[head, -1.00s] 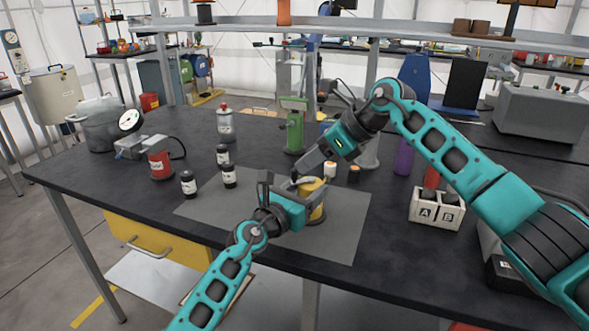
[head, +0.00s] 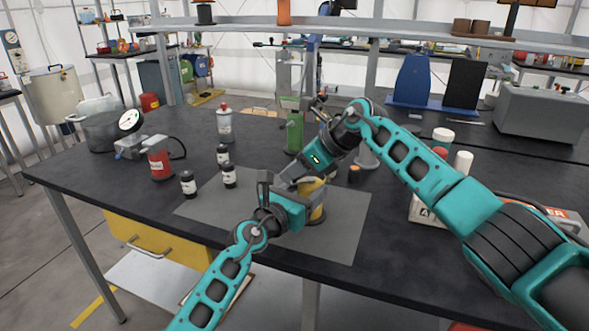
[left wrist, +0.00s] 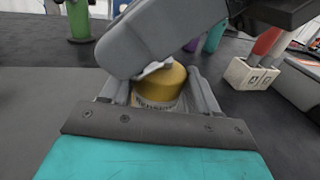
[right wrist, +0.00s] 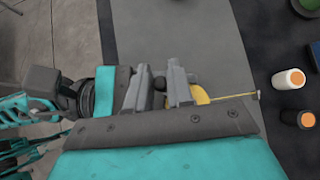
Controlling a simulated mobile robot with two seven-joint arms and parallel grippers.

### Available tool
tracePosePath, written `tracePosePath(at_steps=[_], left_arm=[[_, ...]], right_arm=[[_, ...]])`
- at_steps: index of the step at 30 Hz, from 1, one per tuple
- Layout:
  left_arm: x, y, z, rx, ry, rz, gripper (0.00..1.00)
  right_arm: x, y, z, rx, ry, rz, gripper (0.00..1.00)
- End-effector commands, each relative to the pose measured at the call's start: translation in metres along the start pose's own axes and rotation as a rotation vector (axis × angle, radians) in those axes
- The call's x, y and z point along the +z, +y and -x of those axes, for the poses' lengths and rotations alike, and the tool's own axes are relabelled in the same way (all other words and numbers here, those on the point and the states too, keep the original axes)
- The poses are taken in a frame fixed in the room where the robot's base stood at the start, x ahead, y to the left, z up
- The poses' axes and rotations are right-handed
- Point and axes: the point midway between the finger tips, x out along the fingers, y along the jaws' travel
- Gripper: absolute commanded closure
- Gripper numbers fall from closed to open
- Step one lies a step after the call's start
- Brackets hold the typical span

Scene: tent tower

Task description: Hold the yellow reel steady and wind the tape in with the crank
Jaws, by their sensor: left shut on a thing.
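The yellow reel (head: 317,213) stands on the grey mat (head: 340,235), partly hidden by my grippers. In the left wrist view the reel (left wrist: 162,86) sits between the two fingers of my left gripper (head: 312,200), which is shut on it. A thin strip of yellow tape (right wrist: 240,96) sticks out from the reel (right wrist: 201,95).
Dark bottles (head: 229,177) stand on the mat's left side. A green post (head: 294,133) stands behind the mat. A lettered caddy (head: 424,213) is partly hidden behind my right arm.

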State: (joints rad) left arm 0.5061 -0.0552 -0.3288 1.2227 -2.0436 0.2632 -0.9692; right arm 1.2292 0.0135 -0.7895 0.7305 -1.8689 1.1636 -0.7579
Motion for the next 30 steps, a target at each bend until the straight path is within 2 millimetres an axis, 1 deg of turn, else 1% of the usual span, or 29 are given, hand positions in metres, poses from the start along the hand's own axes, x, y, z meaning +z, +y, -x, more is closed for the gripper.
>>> tracePosePath(at_steps=[1,6,16,30], left_arm=[[-0.0006,0.0002,0.0001,0.000,0.001,0.000,0.91],[-0.0006,0.0002,0.0001,0.000,0.001,0.000,0.91],[-0.0006,0.0001,0.0001,0.000,0.001,0.000,0.91],[-0.0005,-0.0015,0.0000,-0.003,0.001,-0.003,0.91]], right_arm=[[-0.0001,-0.0001,0.0001,0.000,0.000,0.000,0.84],[-0.0001,-0.0001,0.0001,0.000,0.000,0.000,1.00],[0.0002,-0.0006,0.0001,-0.009,0.001,-0.008,1.00],[0.0018,-0.0064,-0.0010,-0.100,0.002,-0.089,1.00]])
